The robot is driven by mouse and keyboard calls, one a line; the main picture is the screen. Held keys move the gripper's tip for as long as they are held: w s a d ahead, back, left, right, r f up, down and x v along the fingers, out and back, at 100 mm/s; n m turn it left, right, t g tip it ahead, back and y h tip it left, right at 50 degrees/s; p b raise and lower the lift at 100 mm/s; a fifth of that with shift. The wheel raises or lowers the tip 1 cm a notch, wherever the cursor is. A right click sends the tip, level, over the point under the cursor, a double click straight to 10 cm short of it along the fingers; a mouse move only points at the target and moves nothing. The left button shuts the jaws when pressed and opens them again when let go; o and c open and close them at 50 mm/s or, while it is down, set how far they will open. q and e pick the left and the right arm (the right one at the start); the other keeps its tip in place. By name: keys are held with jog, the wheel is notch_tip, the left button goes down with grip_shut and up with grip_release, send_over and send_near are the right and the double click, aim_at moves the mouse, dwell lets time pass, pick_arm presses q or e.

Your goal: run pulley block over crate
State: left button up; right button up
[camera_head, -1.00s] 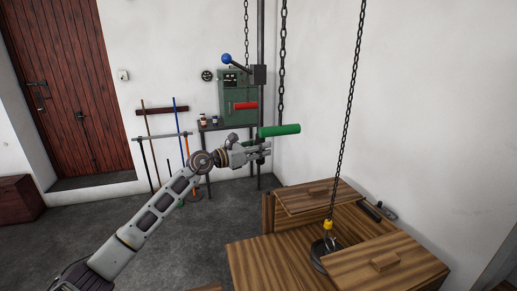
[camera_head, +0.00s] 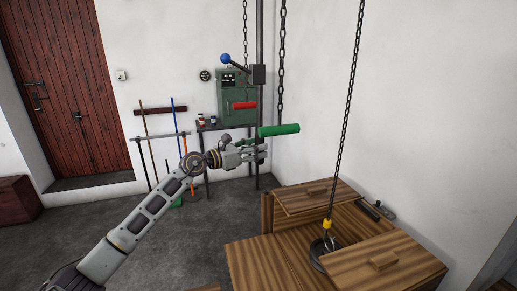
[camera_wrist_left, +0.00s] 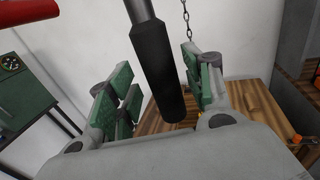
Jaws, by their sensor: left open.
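The wooden crate (camera_head: 247,270) stands at the lower right with raised lid panels; it also shows in the left wrist view (camera_wrist_left: 262,108). A chain hangs down to a yellow fitting (camera_head: 327,225) with a dark round piece (camera_head: 318,250) below it, partly hidden by the crate's front panel. I cannot tell which part is the pulley block. My right gripper is out of view.
A red handle (camera_head: 244,105) and a blue-knobbed lever (camera_head: 226,59) sit near the dark post (camera_head: 261,35). A green cabinet (camera_head: 231,82) stands on a table behind. Long-handled tools lean on the wall.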

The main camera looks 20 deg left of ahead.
pick_arm(q)
jog(key=v, duration=1)
jog(key=shift+s, duration=0.15)
jog(key=shift+a, duration=0.1)
